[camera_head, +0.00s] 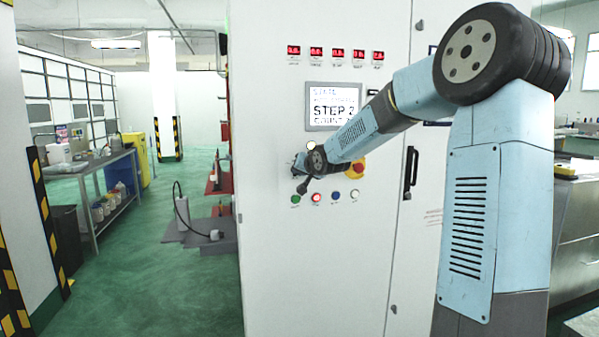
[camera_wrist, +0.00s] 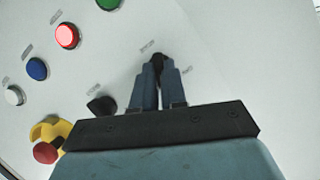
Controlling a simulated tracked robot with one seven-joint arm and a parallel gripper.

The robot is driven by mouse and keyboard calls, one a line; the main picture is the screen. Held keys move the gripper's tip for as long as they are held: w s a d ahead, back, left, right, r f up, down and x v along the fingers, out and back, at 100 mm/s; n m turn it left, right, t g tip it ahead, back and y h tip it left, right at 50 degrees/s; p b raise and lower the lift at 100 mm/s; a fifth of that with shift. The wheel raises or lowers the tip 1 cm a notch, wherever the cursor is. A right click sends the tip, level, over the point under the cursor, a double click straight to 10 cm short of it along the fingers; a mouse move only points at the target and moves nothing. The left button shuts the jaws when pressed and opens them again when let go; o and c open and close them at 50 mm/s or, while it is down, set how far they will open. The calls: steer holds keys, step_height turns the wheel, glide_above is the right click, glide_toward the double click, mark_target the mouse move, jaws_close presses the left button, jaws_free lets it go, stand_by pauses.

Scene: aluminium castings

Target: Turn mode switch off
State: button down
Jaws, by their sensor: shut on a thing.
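My gripper (camera_wrist: 159,72) is shut on a small black switch knob (camera_wrist: 158,57) on the white cabinet's front, in the wrist view. The fingers hide much of the knob, and its label beside it is too small to read. A second black knob (camera_wrist: 102,105) sits on the panel to the left of the fingers, apart from them. In the head view my gripper (camera_head: 299,172) is at the panel, above the row of buttons. The held knob cannot be made out there.
Green (camera_head: 295,199), red lit (camera_head: 316,197), blue (camera_head: 335,195) and white (camera_head: 354,193) buttons line the panel below my gripper. A red emergency stop on yellow (camera_head: 357,167) is to the right. A screen (camera_head: 333,105) is above. A dark door handle (camera_head: 409,170) is farther right.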

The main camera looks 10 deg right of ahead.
steer(key=shift+w+a+r+n+h, duration=0.15)
steer(key=shift+n+h, duration=0.25)
steer(key=shift+n, duration=0.2)
steer(key=shift+s+a+r+n+h, duration=0.1)
steer(key=shift+n+h, duration=0.3)
steer(key=shift+n, duration=0.2)
steer(key=shift+a+n+h, duration=0.15)
steer(key=shift+n+h, duration=0.75)
steer(key=shift+n, duration=0.2)
steer(key=shift+w+a+n+h, duration=0.1)
steer(key=shift+a+n+h, duration=0.05)
steer(key=shift+n+h, duration=0.95)
steer(key=shift+n, duration=0.3)
steer(key=shift+a+f+n+h, duration=0.15)
steer(key=shift+n+h, duration=0.15)
steer(key=shift+n, duration=0.5)
steer(key=shift+n+t, duration=0.3)
steer(key=shift+n, duration=0.1)
steer(key=c, duration=1.2)
jaws_free()
steer(key=shift+a+f, duration=0.1)
